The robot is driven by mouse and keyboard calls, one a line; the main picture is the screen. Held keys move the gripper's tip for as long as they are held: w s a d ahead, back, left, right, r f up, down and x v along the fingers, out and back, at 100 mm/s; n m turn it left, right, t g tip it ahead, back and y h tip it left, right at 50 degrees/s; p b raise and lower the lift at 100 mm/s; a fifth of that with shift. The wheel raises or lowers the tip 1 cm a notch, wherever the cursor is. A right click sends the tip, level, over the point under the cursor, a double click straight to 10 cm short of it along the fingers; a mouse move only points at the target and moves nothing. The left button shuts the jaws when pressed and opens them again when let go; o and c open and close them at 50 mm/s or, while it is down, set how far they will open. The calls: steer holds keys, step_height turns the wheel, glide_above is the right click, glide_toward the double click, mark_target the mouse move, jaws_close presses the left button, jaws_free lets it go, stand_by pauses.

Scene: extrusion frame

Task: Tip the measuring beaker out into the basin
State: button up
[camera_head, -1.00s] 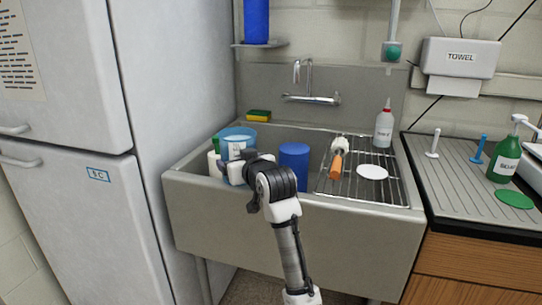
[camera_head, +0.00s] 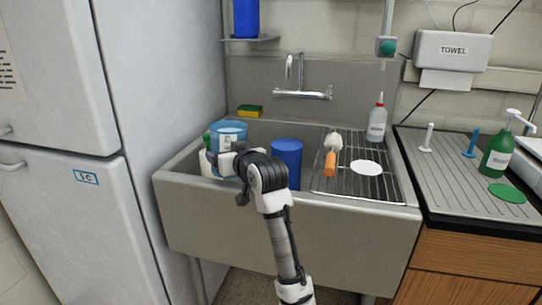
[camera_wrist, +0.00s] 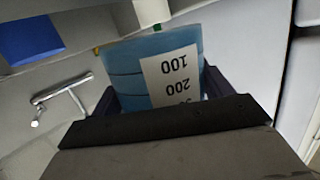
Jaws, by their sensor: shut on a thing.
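The measuring beaker (camera_head: 229,127) is translucent blue with a white scale label. My gripper (camera_head: 225,160) is shut on it from the front, at the left end of the basin (camera_head: 285,206). In the wrist view the beaker (camera_wrist: 125,68) sits between the dark fingers (camera_wrist: 160,98), with its 100 and 200 marks upside down.
A blue cylinder (camera_head: 287,158) stands right of the beaker, and a green-topped white bottle (camera_head: 206,162) is close on its left. A wire rack (camera_head: 350,185) carries an orange-handled brush (camera_head: 330,163) and a white disc (camera_head: 367,168). The faucet (camera_head: 303,94) is behind; the fridge (camera_head: 165,150) is left.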

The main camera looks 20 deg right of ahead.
steer(key=shift+d+r+m+p, duration=0.2)
steer(key=shift+r+m+p, duration=0.2)
steer(key=shift+r+p, duration=0.2)
steer(key=shift+w+d+f+m+y, duration=0.1)
steer(key=shift+d+f+m+y, duration=0.15)
steer(key=shift+m, duration=0.35)
steer(key=shift+w+d+f+m+g+y+p, duration=0.1)
steer(key=shift+d+f+m+g+y+p, duration=0.3)
steer(key=shift+m+p, duration=0.4)
steer(key=shift+w+d+r+m+y+p, duration=0.2)
steer(key=shift+d+r+m+p, duration=0.25)
steer(key=shift+r+m+p, duration=0.35)
stand_by(0.5)
steer(key=shift+f+m+y+p, duration=0.2)
steer(key=shift+m+y+p, duration=0.2)
steer(key=shift+m, duration=0.5)
steer(key=shift+f+m+y+p, duration=0.2)
steer(key=shift+m+y+p, duration=0.15)
steer(key=shift+m, duration=0.55)
stand_by(2.9)
